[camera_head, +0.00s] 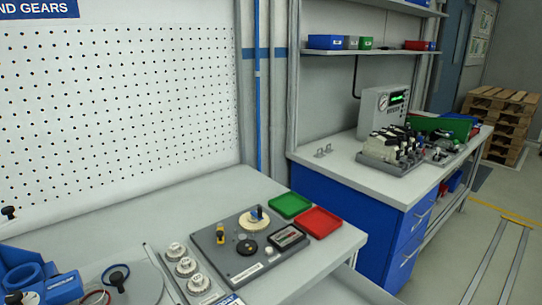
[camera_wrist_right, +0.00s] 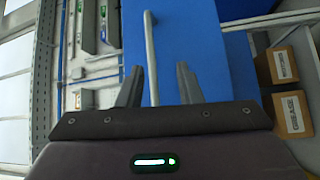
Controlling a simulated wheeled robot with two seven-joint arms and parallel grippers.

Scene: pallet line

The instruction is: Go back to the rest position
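My right gripper (camera_wrist_right: 159,82) shows in the right wrist view. Its two dark fingers stand apart with no object held between them. Beyond the fingers is a blue cabinet front (camera_wrist_right: 195,45) with a long pale handle (camera_wrist_right: 151,55), which appears in line with the gap; I cannot tell how far away it is. Neither gripper shows in the head view, and my left gripper is in no frame.
In the head view, a grey workbench (camera_head: 180,205) holds a gear board (camera_head: 241,262), a green tray (camera_head: 289,205) and a red tray (camera_head: 321,222). A second bench with blue drawers (camera_head: 340,205) stands right. Wooden pallets (camera_head: 505,115) are stacked far right; the right floor is open.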

